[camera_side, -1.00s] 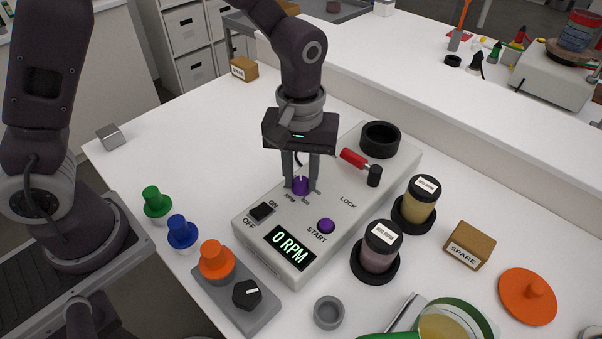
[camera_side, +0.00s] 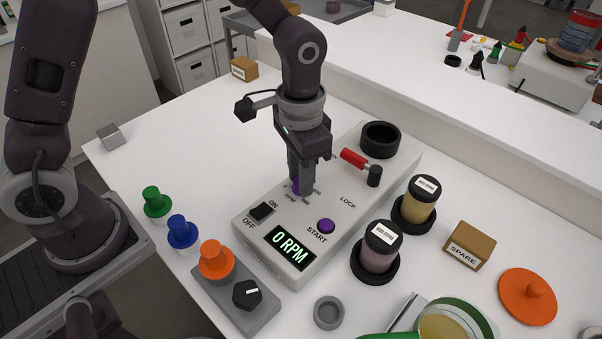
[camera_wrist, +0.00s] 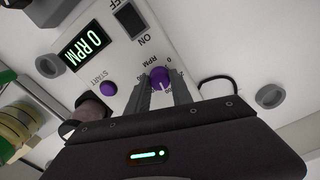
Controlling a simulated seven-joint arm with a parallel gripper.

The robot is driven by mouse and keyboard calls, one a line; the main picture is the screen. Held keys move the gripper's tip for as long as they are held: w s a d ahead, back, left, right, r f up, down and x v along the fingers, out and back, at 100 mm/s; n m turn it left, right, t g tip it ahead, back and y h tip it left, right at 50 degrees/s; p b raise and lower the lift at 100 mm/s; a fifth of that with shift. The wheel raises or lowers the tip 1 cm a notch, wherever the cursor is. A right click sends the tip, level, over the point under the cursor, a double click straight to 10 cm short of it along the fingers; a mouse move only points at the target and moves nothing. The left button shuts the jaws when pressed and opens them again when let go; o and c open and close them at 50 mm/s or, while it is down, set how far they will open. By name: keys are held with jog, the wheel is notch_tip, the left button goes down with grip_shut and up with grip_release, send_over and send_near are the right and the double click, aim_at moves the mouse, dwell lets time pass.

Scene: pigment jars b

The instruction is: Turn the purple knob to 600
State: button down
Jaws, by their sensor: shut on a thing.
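The purple knob (camera_wrist: 160,77) is on the grey machine panel (camera_side: 340,217), with RPM markings around it. In the side view the knob (camera_side: 296,187) is mostly hidden by my fingers. My gripper (camera_side: 299,188) points down and is shut on the knob. In the wrist view, my gripper (camera_wrist: 163,90) has a finger on each side of the knob, and a white pointer line shows on it; the number it points at is too small to read. The display (camera_side: 290,247) reads 0 RPM. A purple START button (camera_side: 326,226) and a black ON/OFF switch (camera_side: 261,211) are nearby.
A red-handled LOCK lever (camera_side: 353,158) and a black ring holder (camera_side: 380,139) are on the machine behind my gripper. Two lidded jars (camera_side: 379,250) (camera_side: 420,201) stand at right. Green (camera_side: 156,201), blue (camera_side: 182,231) and orange (camera_side: 216,259) knobs stand at left.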

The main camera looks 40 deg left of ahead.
jog(key=m, duration=0.5)
jog(key=shift+m, duration=2.5)
jog(key=c, duration=1.1)
grip_release()
